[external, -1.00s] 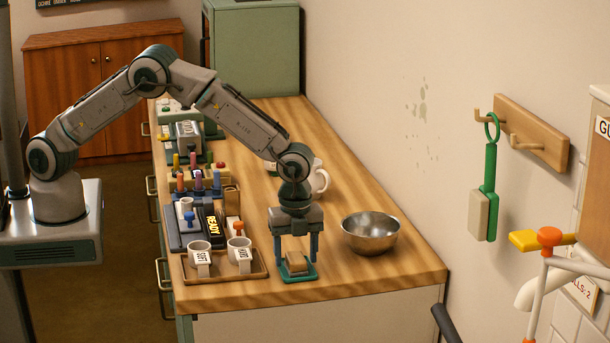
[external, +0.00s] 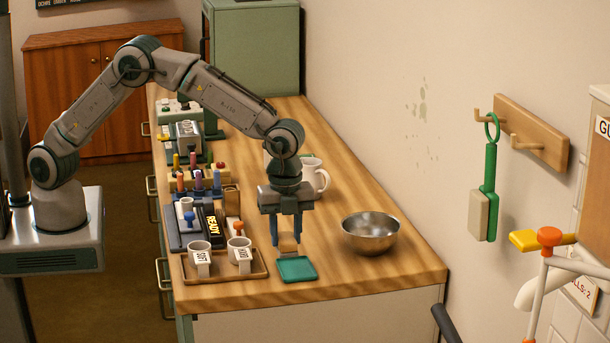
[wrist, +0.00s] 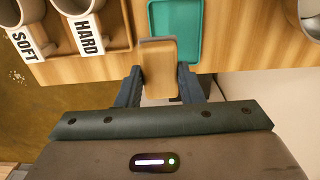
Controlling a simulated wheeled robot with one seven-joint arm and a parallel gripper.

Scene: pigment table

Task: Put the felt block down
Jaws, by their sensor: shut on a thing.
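The felt block (wrist: 160,70) is tan with a grey edge and sits between my gripper's fingers. My gripper (external: 286,248) is shut on it and holds it above the counter, behind the green tray (external: 297,269) in the external view. In the external view the block (external: 287,243) is partly hidden by the fingers. In the wrist view the green tray (wrist: 187,32) lies beyond the block, bare where it shows, and the block covers part of its near left side.
A wooden tray (external: 225,280) with cups labelled SOFT and HARD stands left of the green tray. A metal bowl (external: 370,234) stands to the right. A white mug (external: 314,176) is behind my gripper. Counter between bowl and front edge is clear.

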